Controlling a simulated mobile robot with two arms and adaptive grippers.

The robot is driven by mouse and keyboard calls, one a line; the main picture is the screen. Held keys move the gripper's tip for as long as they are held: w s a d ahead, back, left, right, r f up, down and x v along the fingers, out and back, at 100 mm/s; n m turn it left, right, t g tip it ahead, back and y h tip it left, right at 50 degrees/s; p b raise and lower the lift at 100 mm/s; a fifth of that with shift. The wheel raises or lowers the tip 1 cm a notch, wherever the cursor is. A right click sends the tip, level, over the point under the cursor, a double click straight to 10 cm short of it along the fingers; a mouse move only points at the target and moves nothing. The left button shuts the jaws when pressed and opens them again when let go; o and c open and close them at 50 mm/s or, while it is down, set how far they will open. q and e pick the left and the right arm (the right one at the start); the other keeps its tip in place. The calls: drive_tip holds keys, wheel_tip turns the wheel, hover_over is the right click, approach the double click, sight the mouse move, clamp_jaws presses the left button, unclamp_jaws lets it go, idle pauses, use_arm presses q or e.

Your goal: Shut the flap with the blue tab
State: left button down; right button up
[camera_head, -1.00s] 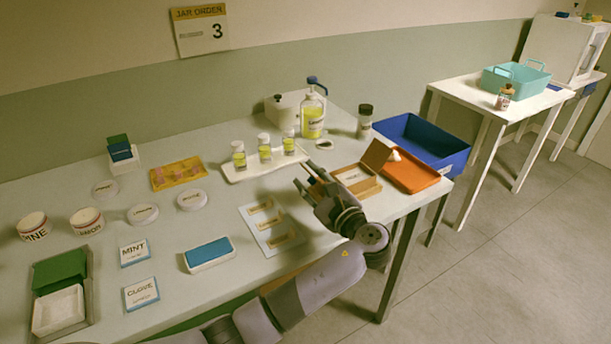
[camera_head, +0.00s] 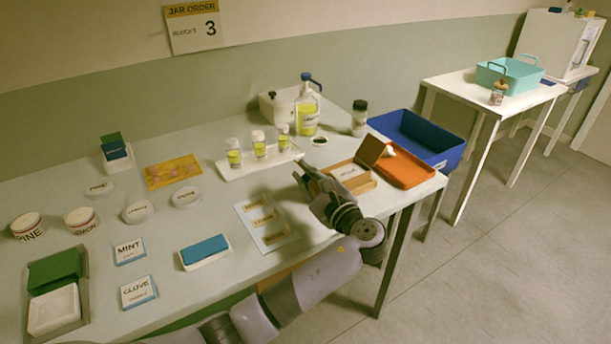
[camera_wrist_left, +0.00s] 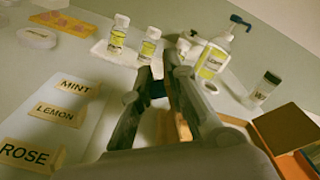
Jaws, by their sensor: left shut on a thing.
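The small wooden box (camera_head: 367,187) stands at the right end of the white table with a pale labelled card inside. Its brown right flap (camera_head: 371,150) stands up, with a white tab at its outer side. My left gripper (camera_head: 303,172) is at the box's left side. In the left wrist view the fingers (camera_wrist_left: 160,82) are shut on a thin tan piece with some blue, which looks like the flap with the blue tab (camera_wrist_left: 159,103). Fingers hide most of this flap, so its exact angle cannot be told. My right gripper is not in view.
An orange tray (camera_head: 408,172) and a blue bin (camera_head: 440,158) lie right of the box. A white tray (camera_head: 228,176) with small bottles, a pump bottle (camera_head: 306,115) and a dark-capped jar (camera_head: 359,120) stand behind. A label board (camera_head: 288,240) lies left of my arm.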

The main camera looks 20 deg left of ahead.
use_arm(q)
drive_tip(key=shift+f, duration=0.1)
drive_tip(key=shift+p, duration=0.35)
drive_tip(key=m+p, duration=0.1)
drive_tip(key=p, duration=0.1)
drive_tip(key=w+d+r+m+p, duration=0.1)
drive_tip(key=m+p, duration=0.1)
drive_tip(key=p, duration=0.1)
drive_tip(key=r+m+p, duration=0.1)
drive_tip(key=p, duration=0.2)
drive_tip(key=shift+w+d+m, duration=0.15)
drive_tip(key=shift+w+m, duration=0.15)
drive_tip(key=shift+w, duration=0.05)
drive_tip(key=shift+w+d+f+m+p, duration=0.1)
drive_tip(key=shift+w+d+m+p, duration=0.15)
drive_tip(key=shift+m+p, duration=0.4)
drive_tip(key=shift+w+d+m+p, duration=0.15)
drive_tip(key=shift+w+m+p, duration=0.15)
drive_tip(key=shift+m+p, duration=0.3)
drive_tip(key=c, duration=1.6)
unclamp_jaws()
drive_tip(key=shift+c, duration=0.2)
